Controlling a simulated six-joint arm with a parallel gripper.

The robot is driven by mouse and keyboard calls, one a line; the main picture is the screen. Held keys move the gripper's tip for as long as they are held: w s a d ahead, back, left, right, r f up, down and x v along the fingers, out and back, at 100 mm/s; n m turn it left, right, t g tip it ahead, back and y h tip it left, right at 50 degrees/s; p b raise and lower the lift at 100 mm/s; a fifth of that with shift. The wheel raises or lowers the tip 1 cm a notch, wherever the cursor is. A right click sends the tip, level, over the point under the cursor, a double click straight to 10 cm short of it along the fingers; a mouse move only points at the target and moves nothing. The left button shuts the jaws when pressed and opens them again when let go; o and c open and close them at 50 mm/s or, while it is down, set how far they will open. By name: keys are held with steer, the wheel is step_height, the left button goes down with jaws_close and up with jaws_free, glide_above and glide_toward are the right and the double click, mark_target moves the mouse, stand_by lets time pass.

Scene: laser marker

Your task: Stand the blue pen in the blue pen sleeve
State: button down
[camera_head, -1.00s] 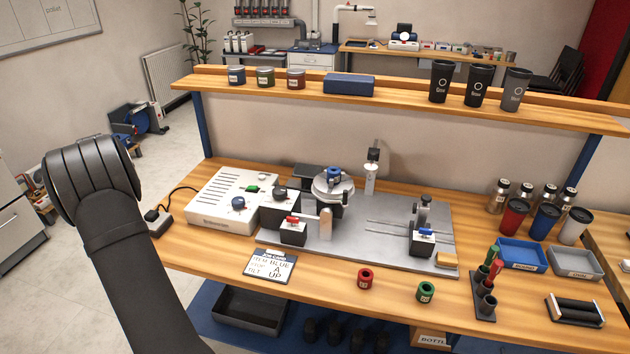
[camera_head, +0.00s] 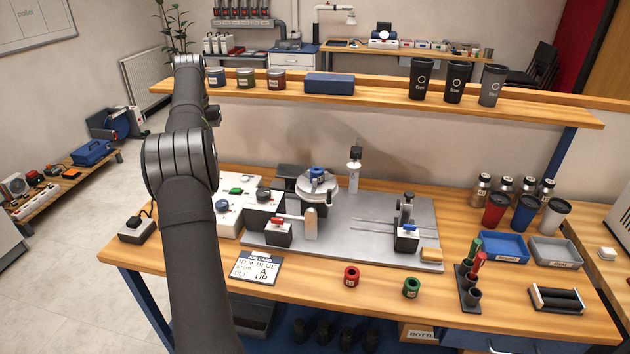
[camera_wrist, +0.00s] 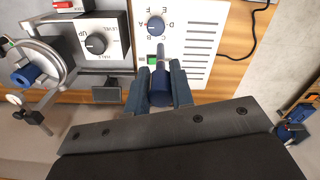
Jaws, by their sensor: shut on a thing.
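In the wrist view my gripper (camera_wrist: 159,78) is shut on the blue pen (camera_wrist: 161,93). A dark blue body sits between the fingers, and a thin grey end points away from me. The pen hangs above the white control box and is hidden in the head view. In the head view my gripper (camera_head: 212,115) shows only in part behind my arm, at the left. The pen rack (camera_head: 463,290) stands at the front right, with a green pen (camera_head: 477,246) and a red pen (camera_head: 479,262) upright in it. Its front black sleeve (camera_head: 473,297) looks empty; I cannot make out a blue marking.
The rotary fixture (camera_head: 317,187) holds a blue ring (camera_head: 317,173). A red ring (camera_head: 351,277) and a green ring (camera_head: 411,287) stand near the front edge. The blue tray (camera_head: 503,247) and grey tray (camera_head: 556,252) lie behind the rack. A shelf (camera_head: 380,99) spans the back.

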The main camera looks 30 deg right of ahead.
steer(key=s+d+r+m, duration=0.1)
steer(key=s+d+r, duration=0.3)
steer(key=s+d, duration=1)
steer(key=s+d+r+m, duration=0.1)
steer(key=s+d+r, duration=0.3)
steer(key=s+d, duration=1.05)
steer(key=w+a+f, duration=0.1)
steer(key=w+f, duration=1)
steer(key=w, duration=0.1)
steer(key=shift+w+a+f, duration=0.15)
steer(key=shift+w+a, duration=0.05)
steer(key=shift+a, duration=0.05)
steer(key=shift+f, duration=0.1)
steer(key=c, duration=1.3)
jaws_free()
steer(key=shift+o, duration=0.2)
step_height(320, 180, up, 8)
steer(key=shift+f, duration=0.15)
